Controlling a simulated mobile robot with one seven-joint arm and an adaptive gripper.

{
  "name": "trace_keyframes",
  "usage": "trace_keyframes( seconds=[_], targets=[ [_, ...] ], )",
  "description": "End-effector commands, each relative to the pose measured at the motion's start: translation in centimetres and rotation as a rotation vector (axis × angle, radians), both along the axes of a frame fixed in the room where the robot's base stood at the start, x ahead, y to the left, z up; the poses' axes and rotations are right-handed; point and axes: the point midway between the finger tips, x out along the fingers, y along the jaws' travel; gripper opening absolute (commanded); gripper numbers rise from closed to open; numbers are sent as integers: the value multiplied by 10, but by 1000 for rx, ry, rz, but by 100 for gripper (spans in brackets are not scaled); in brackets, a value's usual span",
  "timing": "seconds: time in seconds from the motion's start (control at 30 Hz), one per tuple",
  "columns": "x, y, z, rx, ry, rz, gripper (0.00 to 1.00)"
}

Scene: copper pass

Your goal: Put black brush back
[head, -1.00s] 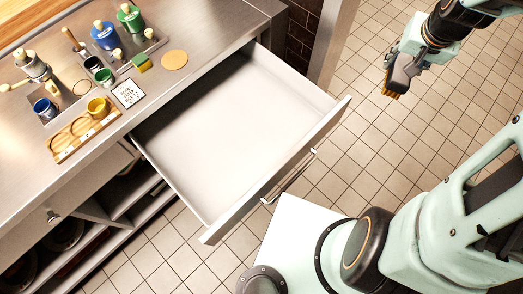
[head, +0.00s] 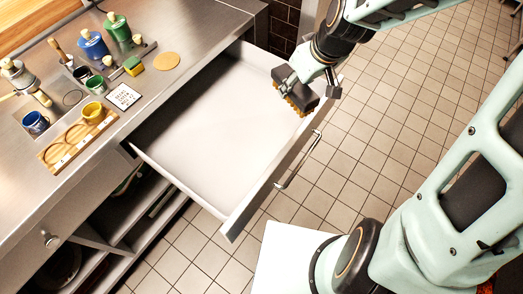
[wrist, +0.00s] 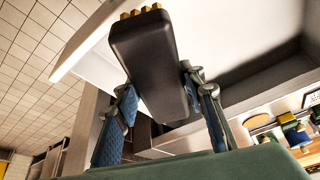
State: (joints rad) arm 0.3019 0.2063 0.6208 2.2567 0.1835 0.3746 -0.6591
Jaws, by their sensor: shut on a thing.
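The black brush (head: 297,92) with yellow-brown bristles is held by my gripper (head: 308,84) over the far right corner of the open drawer. Its bristles point down in the head view. In the wrist view the black brush (wrist: 148,65) sits between the two blue-padded fingers of my gripper (wrist: 160,100), with bristle tufts at its top end. The open drawer (head: 205,125) is empty in the part that shows. My gripper hides part of its far right edge.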

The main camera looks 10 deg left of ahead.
Motion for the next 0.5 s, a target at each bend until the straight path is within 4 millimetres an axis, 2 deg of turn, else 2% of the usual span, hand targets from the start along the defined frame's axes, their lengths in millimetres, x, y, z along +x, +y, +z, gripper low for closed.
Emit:
trace_keyframes(
  seconds=[0.03, 0.2, 0.37, 0.5],
  targets=[
    [-9, 17, -14, 2, 1, 84, 14],
    [-34, 60, -24, 1, -2, 309, 14],
    [-46, 74, -35, 0, 1, 392, 14],
    [-48, 75, -67, 1, 6, 398, 14]
  ],
)
